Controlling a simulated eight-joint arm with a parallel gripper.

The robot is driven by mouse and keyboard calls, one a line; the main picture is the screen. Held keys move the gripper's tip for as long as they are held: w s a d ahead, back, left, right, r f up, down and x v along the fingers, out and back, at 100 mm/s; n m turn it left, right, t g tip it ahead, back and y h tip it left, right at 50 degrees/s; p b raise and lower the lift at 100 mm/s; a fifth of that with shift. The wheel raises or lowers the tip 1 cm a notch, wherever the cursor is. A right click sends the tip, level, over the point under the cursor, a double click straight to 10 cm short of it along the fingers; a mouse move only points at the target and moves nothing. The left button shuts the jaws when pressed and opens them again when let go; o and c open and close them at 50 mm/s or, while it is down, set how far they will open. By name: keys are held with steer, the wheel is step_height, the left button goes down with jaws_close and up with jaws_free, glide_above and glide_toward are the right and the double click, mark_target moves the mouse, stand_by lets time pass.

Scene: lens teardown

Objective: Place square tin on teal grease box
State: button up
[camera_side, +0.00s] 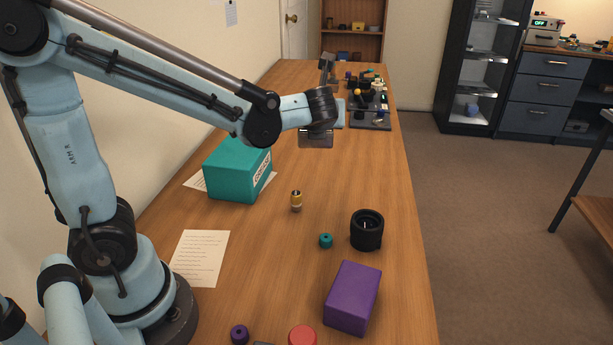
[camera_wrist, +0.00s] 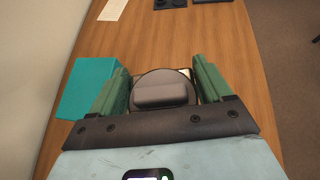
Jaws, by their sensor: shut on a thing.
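The square tin (camera_side: 316,139) hangs in my gripper (camera_side: 318,127), over the table to the right of the teal grease box in the side view. In the wrist view my gripper's green fingers (camera_wrist: 161,84) are shut on the tin (camera_wrist: 163,92) from both sides. Its top there shows a dark round disc with a grey raised block and pale corners. The teal grease box (camera_side: 236,172) stands on the table, with a white label on its right face. In the wrist view the box (camera_wrist: 86,92) is just left of the left finger, apart from the tin. The tin's underside is hidden.
A small brass cylinder (camera_side: 296,201), teal spool (camera_side: 326,241), black lens barrel (camera_side: 367,230) and purple box (camera_side: 352,298) stand on the near table. Paper (camera_side: 201,257) lies left. Dark trays with small parts (camera_side: 370,122) are farther back. The table's right edge is clear.

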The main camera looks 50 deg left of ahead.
steer(key=s+a+r+n+g+y, duration=0.2)
steer(key=s+a+r+n+g, duration=0.15)
steer(key=s+a, duration=0.4)
glide_above(237, 147)
steer(key=shift+m+t, duration=0.25)
steer(key=shift+t, duration=0.1)
steer(key=f, duration=0.6)
steer(key=shift+w+d+f, duration=0.1)
steer(key=shift+d+f, duration=0.05)
steer(key=shift+d, duration=0.15)
steer(key=shift+a+f, duration=0.3)
steer(key=shift+a, duration=0.05)
steer(key=shift+f, duration=1.95)
steer(key=shift+f, duration=0.1)
steer(key=o, duration=1.1)
steer(key=shift+c, duration=0.2)
